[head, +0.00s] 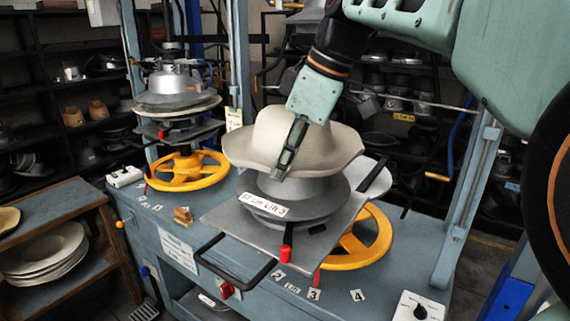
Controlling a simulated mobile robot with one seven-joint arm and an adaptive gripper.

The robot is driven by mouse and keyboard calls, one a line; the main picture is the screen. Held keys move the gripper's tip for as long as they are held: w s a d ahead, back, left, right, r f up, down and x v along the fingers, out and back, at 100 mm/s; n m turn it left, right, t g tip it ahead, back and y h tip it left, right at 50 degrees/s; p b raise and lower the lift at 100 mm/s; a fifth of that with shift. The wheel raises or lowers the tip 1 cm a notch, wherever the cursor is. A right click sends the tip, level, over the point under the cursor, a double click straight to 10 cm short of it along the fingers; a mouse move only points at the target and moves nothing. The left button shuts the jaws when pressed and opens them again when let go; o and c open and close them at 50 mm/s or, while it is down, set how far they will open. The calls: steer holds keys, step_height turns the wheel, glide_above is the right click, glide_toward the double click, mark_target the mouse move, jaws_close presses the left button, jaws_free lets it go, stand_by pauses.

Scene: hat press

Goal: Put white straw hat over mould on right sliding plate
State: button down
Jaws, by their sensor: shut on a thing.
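The white straw hat (264,150), off-white with a wavy brim, is upright at the middle of the head view. My gripper (286,168) comes down from the upper right and is shut on the hat, with its fingers in front of the crown and brim. The grey mould (290,190) shows directly below the brim, its top hidden by the hat. I cannot tell whether the hat touches it. The mould stands on the right sliding plate (228,222), which is pulled out toward the front with its black handle (236,279).
A yellow handwheel (364,240) is under the right plate. The left press (176,95) has its own yellow handwheel (187,171). A blue upright (470,205) stands at right. A wooden shelf (75,200) with pale hats (45,247) is at left. Dark racks of moulds fill the back.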

mark_target(287, 180)
steer(key=shift+f, duration=0.1)
stand_by(0.3)
steer(key=shift+f+b, duration=1.7)
steer(key=shift+f, duration=0.6)
steer(key=c, duration=2)
jaws_free()
steer(key=v, duration=1.2)
